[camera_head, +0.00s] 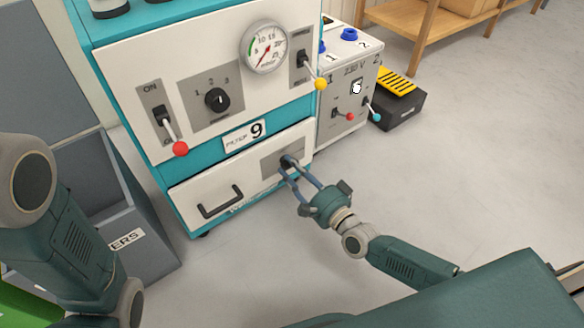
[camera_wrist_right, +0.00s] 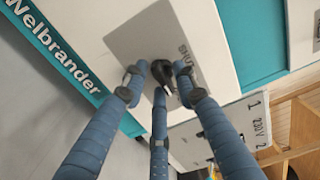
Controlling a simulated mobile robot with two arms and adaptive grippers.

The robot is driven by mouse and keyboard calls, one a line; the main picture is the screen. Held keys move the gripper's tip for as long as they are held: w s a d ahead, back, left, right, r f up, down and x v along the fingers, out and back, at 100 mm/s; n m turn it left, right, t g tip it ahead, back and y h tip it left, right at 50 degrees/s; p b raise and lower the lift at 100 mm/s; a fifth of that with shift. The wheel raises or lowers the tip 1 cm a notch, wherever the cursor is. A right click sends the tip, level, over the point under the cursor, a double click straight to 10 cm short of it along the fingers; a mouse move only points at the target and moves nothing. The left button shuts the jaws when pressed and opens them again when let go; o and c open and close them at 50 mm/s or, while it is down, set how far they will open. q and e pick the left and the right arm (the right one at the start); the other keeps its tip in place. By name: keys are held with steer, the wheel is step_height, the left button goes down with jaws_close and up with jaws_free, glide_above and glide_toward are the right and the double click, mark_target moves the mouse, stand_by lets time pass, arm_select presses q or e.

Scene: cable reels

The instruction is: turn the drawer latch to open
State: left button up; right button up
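The drawer latch is a small black knob (camera_head: 287,161) on a grey plate at the right end of the white drawer front (camera_head: 236,180). My right gripper (camera_head: 292,168) reaches it from the front. In the right wrist view the dark knob (camera_wrist_right: 163,74) lies between the blue fingertips of the right gripper (camera_wrist_right: 159,76), one at each side and one below. Whether the fingertips press on the knob is not clear. The drawer has a black handle (camera_head: 220,202) and sits flush in the cabinet. My left arm is at the left edge; its gripper is out of view.
Above the drawer are a red-tipped lever (camera_head: 180,148), a rotary switch (camera_head: 217,99), a gauge (camera_head: 264,47) and a yellow-tipped lever (camera_head: 320,84). A 230 V box (camera_head: 345,95) stands to the right. A grey bin (camera_head: 135,215) is close at the left. The floor in front is clear.

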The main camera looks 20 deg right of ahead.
steer(key=shift+d+f, duration=0.15)
steer(key=shift+f, duration=0.05)
steer(key=shift+s, duration=0.1)
steer(key=v, duration=1.2)
steer(key=shift+r, duration=0.1)
